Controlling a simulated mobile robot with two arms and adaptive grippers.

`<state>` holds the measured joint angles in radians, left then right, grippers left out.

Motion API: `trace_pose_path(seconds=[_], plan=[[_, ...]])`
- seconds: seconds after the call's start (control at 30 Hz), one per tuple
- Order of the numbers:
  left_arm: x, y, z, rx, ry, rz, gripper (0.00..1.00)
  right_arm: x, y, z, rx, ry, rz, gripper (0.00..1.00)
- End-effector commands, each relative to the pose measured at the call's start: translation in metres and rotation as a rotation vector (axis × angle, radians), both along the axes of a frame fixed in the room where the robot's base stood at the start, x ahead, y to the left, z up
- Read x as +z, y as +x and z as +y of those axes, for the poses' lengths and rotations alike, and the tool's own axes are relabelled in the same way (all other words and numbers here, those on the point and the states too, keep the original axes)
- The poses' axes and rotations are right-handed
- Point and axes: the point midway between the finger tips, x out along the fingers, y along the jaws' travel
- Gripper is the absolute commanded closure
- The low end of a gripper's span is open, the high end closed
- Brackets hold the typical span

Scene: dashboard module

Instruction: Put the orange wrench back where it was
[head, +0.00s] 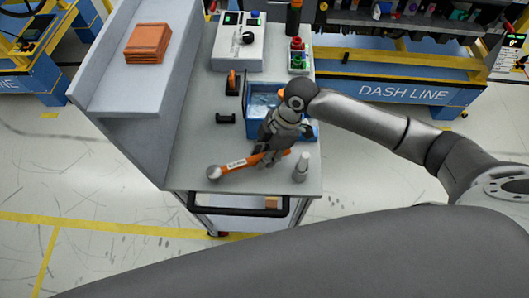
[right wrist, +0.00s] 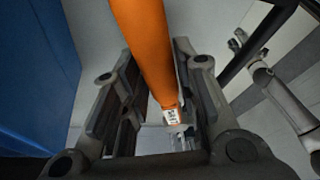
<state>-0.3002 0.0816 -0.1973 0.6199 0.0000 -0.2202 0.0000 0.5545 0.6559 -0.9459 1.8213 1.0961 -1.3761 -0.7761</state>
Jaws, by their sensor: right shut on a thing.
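The orange wrench (head: 240,163) has a silver head that points left, over the front part of the grey cart top (head: 195,150). My right gripper (head: 268,148) is shut on its handle from above, in front of the blue bin (head: 260,125). In the right wrist view the orange handle (right wrist: 145,45) runs between the two dark fingers, with a small white label near its lower end. I cannot tell whether the wrench touches the cart top. My left gripper is not in view.
A grey cylindrical part (head: 301,167) stands at the cart's front right, close to the wrench's handle end. A grey control box (head: 238,45) stands behind. The cart's front left is clear.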

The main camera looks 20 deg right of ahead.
Motion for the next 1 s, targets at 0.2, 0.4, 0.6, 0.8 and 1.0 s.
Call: trace_pose_path(seconds=[0.2, 0.4, 0.6, 0.8, 1.0], plan=[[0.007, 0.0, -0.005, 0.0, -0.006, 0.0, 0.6, -0.011, 0.001, 0.001, 0.001, 0.004, -0.003, 1.0], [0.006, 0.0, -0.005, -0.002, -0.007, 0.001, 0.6, -0.012, 0.001, 0.001, 0.001, 0.004, -0.002, 1.0], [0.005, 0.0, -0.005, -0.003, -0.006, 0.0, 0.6, -0.013, 0.0, 0.0, 0.001, 0.002, -0.001, 0.53], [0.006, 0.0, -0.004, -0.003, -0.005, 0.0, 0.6, -0.013, 0.0, 0.0, 0.001, 0.002, -0.001, 0.5], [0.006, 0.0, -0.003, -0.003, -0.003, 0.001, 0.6, -0.009, 0.001, -0.001, 0.001, 0.002, -0.003, 0.5]])
